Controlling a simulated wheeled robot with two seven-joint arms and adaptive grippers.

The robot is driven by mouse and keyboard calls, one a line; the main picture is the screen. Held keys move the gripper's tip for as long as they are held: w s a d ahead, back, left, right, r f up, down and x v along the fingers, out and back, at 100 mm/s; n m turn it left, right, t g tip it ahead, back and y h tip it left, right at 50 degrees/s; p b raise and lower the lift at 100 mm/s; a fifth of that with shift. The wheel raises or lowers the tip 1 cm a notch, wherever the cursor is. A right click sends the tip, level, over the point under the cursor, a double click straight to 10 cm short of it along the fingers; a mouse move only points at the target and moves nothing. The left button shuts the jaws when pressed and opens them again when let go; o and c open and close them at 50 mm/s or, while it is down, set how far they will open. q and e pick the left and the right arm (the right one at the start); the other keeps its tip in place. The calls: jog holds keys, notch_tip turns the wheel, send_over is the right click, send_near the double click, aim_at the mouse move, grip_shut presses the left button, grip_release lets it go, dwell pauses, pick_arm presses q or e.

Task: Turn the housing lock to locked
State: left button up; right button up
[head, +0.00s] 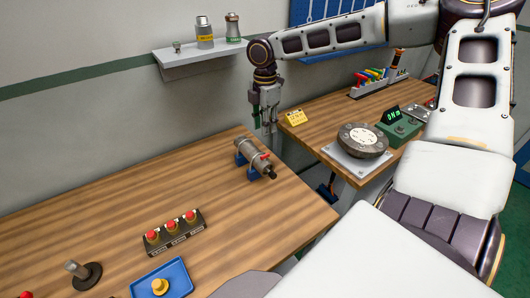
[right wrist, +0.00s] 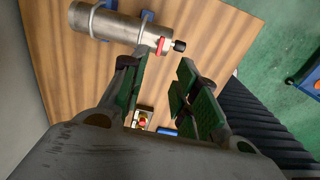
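A grey metal cylindrical housing (head: 255,161) lies on blue supports near the right edge of the left wooden table. A small red lock lever (head: 264,156) is at its near end, and a dark tip projects beyond it. The right wrist view shows the housing (right wrist: 115,28), its red lever (right wrist: 161,46) and the black tip (right wrist: 179,45). My right gripper (head: 267,124) points down above and behind the housing in the head view. In the right wrist view my right gripper (right wrist: 163,65) is open, with nothing between its green-padded fingers. My left gripper is out of view.
Red buttons on a box (head: 173,231), a blue tray (head: 161,279) with a yellow knob and a dark stand (head: 84,273) occupy the table's near left. A round metal flange (head: 363,140) and a green display box (head: 400,127) sit on the right table. A wall shelf (head: 203,56) holds containers.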

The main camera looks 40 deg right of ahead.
aim_at(265, 155)
notch_tip(265, 155, down, 12)
jog(key=shift+f, duration=0.1)
dwell(0.6)
jog(key=shift+c, duration=0.2)
grip_shut()
